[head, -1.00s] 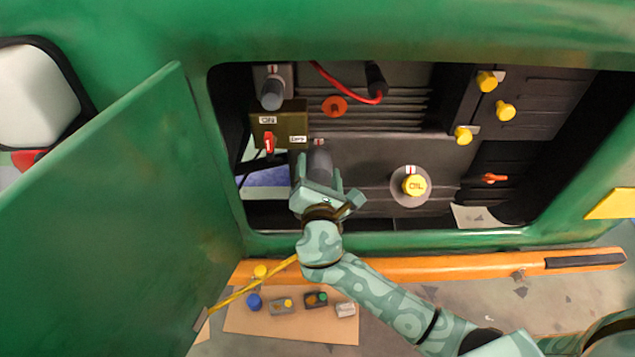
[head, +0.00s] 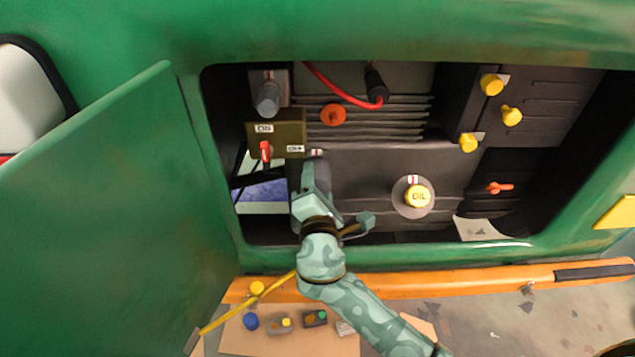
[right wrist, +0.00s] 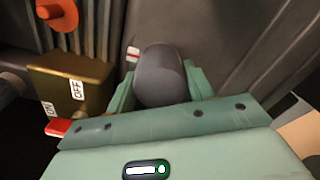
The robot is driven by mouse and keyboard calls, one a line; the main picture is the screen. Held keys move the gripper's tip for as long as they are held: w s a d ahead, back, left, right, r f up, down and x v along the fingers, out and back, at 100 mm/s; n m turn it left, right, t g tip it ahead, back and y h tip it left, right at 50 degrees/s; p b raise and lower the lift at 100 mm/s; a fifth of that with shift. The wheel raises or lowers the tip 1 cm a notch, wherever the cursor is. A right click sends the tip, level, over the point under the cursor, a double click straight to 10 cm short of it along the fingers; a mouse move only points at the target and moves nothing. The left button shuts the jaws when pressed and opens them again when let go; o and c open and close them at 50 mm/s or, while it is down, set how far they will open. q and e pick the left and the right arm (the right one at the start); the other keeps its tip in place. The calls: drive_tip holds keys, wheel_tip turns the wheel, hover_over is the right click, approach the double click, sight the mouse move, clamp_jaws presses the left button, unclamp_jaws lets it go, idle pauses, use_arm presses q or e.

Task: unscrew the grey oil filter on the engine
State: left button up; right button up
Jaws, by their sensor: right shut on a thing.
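The grey oil filter (head: 319,166) is a dark grey rounded cylinder low on the left of the engine bay, below and right of the switch box. My right gripper (head: 315,184) reaches it from below and is shut on it. In the right wrist view the filter (right wrist: 162,76) sits between the two pale green fingers, its rounded end toward me and a red-and-white mark beside it. The gripper hides part of the filter in the head view. My left gripper is not in view.
A switch box (head: 290,130) with a red lever stands just up and left. Another grey cylinder (head: 268,98) is above it. A yellow oil cap (head: 417,196) is to the right. The open green door (head: 90,210) bounds the left, and an orange rail (head: 450,273) runs below.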

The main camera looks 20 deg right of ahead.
drive_tip(key=shift+r+n+p, duration=0.15)
drive_tip(key=shift+n+p, duration=1.3)
drive_tip(key=shift+n, duration=0.45)
drive_tip(key=shift+p, duration=0.3)
drive_tip(key=shift+n+p, duration=1.5)
drive_tip(key=shift+n, duration=0.5)
drive_tip(key=shift+w, duration=0.1)
